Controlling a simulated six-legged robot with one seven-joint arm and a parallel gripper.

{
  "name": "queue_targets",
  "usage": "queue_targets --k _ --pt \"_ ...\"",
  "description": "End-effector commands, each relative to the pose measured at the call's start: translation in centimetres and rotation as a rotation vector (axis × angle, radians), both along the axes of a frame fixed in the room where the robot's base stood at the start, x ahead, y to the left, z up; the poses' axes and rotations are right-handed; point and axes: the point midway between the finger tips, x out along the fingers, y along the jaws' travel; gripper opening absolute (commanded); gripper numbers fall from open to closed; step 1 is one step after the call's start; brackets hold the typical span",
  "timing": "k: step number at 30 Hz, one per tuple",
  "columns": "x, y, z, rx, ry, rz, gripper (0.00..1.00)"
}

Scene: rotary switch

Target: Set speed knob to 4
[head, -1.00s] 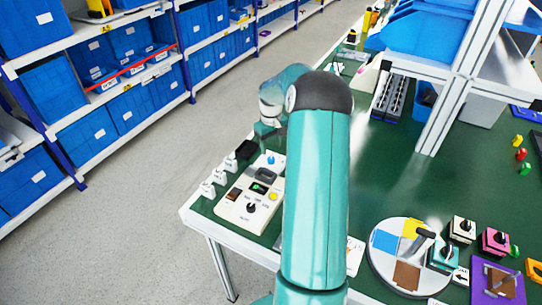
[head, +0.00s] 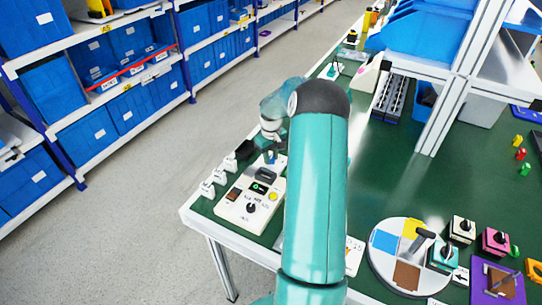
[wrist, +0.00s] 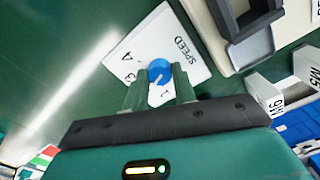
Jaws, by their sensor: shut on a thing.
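The speed knob (wrist: 160,71) is a small blue round knob with a pale pointer line, on a white plate (wrist: 185,35) marked SPEED. In the wrist view the figures 1, 3 and 4 show around it; I cannot make out a 2. The pointer seems to lie toward the gripper side, near the 1 and 3. My gripper (wrist: 159,84) is shut on the knob, with one finger on each side of it. In the head view my gripper (head: 270,153) is over the back of the white control panel (head: 236,214), and the knob is hard to make out there.
The panel also carries a black knob (head: 250,208), a yellow button (head: 273,196) and a green-lit switch (head: 259,188). Small white labelled blocks (head: 207,188) stand along the table's left edge. A round turntable (head: 380,277) stands at the right front.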

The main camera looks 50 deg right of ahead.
Motion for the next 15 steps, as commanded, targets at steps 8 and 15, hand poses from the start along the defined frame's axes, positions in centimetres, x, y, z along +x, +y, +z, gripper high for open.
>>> queue_targets --k 8,15 --pt "0.03 0.03 0.07 -0.001 0.000 -0.040 0.04" --pt "0.05 0.03 0.13 -0.002 0.000 -0.167 0.04"
